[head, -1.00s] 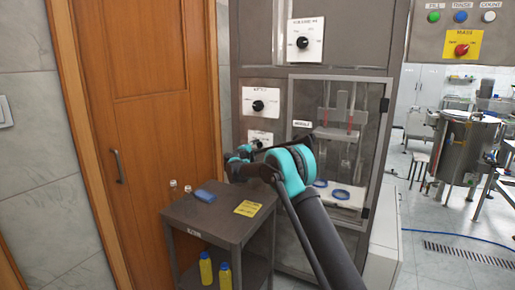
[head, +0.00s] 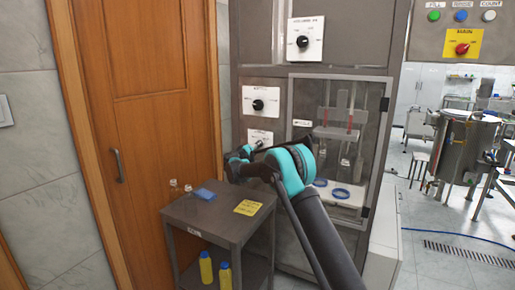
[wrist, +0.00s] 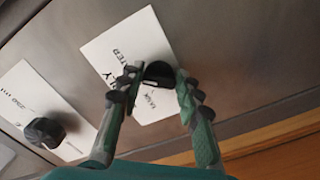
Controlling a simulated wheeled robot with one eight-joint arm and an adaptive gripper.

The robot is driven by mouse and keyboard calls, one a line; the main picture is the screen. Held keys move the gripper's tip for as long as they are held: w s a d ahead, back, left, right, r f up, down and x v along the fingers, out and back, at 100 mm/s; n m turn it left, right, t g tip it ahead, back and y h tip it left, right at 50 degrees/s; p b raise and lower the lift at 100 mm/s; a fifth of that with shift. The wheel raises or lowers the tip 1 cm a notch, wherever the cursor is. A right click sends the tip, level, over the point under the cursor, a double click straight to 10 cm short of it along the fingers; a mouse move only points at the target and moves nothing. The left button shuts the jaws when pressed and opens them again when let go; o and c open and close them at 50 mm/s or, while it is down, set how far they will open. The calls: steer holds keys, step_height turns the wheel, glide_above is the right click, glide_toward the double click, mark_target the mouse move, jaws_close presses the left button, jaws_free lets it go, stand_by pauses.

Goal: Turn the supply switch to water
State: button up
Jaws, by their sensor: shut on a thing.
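The supply switch is a black knob (wrist: 158,72) on a white plate (wrist: 105,48) on the grey machine front. My gripper (wrist: 155,80) is shut on the knob, one finger on each side. Which way the knob points cannot be told. In the head view the plate (head: 262,134) shows low on the machine, and my teal wrist hides most of its lower part.
A second black knob (wrist: 44,131) on its own plate sits beside the supply plate; in the head view it is above (head: 258,105). A grey cart (head: 185,212) with a blue cloth and yellow note stands below left. A clear-doored cabinet (head: 340,140) is at right.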

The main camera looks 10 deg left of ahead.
steer(key=shift+f+m, duration=0.15)
steer(key=shift+m, duration=0.55)
steer(key=o, duration=1.2)
steer(key=shift+c, duration=0.2)
steer(key=v, duration=1.2)
